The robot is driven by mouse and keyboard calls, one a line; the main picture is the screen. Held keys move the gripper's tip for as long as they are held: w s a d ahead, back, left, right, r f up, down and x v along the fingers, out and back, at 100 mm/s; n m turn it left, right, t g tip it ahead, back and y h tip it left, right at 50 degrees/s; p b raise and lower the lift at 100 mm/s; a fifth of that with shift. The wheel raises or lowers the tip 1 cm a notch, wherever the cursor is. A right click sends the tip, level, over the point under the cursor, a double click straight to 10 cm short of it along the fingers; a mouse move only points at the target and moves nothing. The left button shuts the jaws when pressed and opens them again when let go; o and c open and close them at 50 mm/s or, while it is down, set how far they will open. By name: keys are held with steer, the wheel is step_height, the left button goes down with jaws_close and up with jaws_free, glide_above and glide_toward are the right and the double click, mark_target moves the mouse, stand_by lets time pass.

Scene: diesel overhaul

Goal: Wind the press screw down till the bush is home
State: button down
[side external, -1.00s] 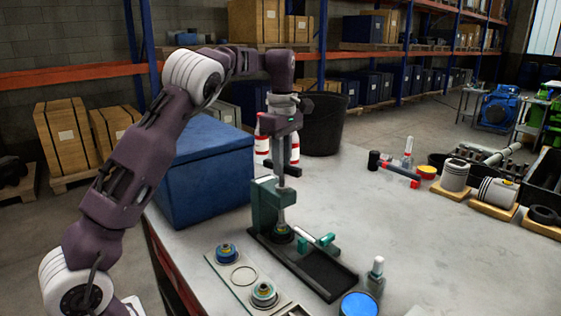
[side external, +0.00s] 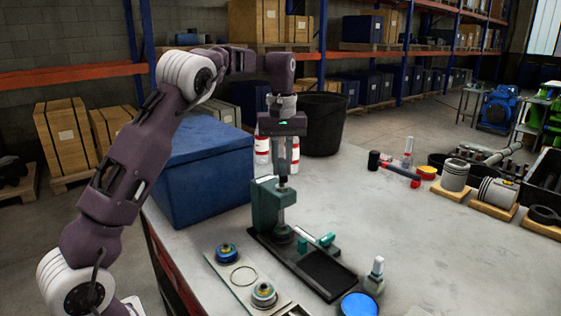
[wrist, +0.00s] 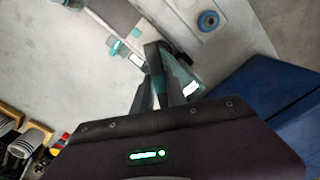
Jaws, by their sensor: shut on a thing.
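The green press (side external: 265,208) stands on its dark base near the front of the bench. Its upright grey press screw (side external: 282,203) runs down to a dark round seat on the base. My gripper (side external: 283,172) points straight down above the press and is shut on the top of the screw. In the wrist view my fingers (wrist: 165,95) come together over the press, and hide the screw's top. A bush under the screw's foot cannot be made out. A bar with a white grip and green end (side external: 318,242) lies beside the press on its base.
A blue chest (side external: 200,175) stands close at the left. A pale plate (side external: 222,270) with blue-rimmed parts (side external: 226,252) lies in front. A blue-topped tin (side external: 358,305), a bottle (side external: 375,274) and a red-black hammer (side external: 395,168) are at the right. The bench between is clear.

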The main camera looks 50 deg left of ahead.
steer(key=m, duration=0.3)
steer(key=shift+f+m, duration=0.1)
steer(key=shift+m, duration=0.9)
steer(key=m, duration=0.3)
steer(key=shift+f+m, duration=0.1)
steer(key=shift+m, duration=0.2)
steer(key=c, duration=1.4)
jaws_free()
steer(key=shift+o, duration=0.2)
